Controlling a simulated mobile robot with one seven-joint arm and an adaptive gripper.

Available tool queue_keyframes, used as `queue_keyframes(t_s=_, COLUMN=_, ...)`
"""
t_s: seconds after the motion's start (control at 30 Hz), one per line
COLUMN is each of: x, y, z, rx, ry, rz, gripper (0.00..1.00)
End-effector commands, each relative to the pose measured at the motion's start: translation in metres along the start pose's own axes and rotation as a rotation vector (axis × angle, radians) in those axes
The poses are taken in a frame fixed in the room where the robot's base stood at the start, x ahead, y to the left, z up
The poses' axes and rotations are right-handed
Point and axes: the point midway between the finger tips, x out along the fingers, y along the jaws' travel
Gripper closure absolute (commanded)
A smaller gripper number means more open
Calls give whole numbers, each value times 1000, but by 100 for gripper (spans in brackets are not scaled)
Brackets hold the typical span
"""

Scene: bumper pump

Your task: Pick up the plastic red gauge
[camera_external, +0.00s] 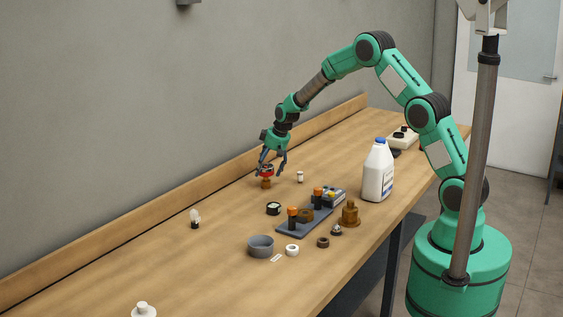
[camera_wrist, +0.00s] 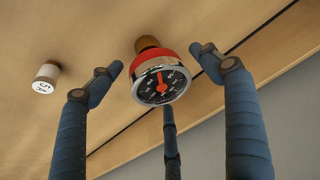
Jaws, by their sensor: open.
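The red gauge (camera_wrist: 160,78) has a round black dial with a chrome rim and a red body on a brass-coloured base. In the external view the red gauge (camera_external: 266,173) stands on the wooden table near the back ledge. My gripper (camera_external: 271,162) is just above and around it, pointing down. In the wrist view my gripper (camera_wrist: 162,62) has its blue fingers spread, with the gauge between the fingertips and a gap on each side. The fingers do not appear to touch it. The lower part of the base is partly hidden behind the dial.
A small white cylinder (camera_external: 300,177) stands just right of the gauge; it also shows in the wrist view (camera_wrist: 46,77). A black round item (camera_external: 273,208), a blue-grey tray (camera_external: 291,229) and a white jug (camera_external: 377,172) stand farther off. The table left of the gauge is mostly clear.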

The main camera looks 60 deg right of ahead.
Motion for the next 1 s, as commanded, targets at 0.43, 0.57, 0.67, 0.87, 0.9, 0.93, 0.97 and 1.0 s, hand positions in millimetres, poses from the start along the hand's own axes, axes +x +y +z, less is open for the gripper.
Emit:
queue_keyframes(t_s=0.43, x=-1, y=0, z=-1, rx=0, ry=2, rz=0, gripper=83)
queue_keyframes(t_s=0.57, x=-1, y=0, z=-1, rx=0, ry=2, rz=0, gripper=83)
queue_keyframes(t_s=0.67, x=-3, y=0, z=-2, rx=0, ry=2, rz=0, gripper=83)
queue_keyframes(t_s=0.87, x=-14, y=0, z=-7, rx=-1, ry=3, rz=1, gripper=83)
queue_keyframes(t_s=0.9, x=-19, y=0, z=-9, rx=-1, ry=4, rz=1, gripper=83)
queue_keyframes(t_s=0.93, x=-22, y=0, z=-11, rx=-1, ry=4, rz=1, gripper=83)
queue_keyframes(t_s=0.97, x=-26, y=0, z=-12, rx=-1, ry=5, rz=1, gripper=83)
queue_keyframes(t_s=1.0, x=-31, y=0, z=-15, rx=-1, ry=5, rz=1, gripper=83)
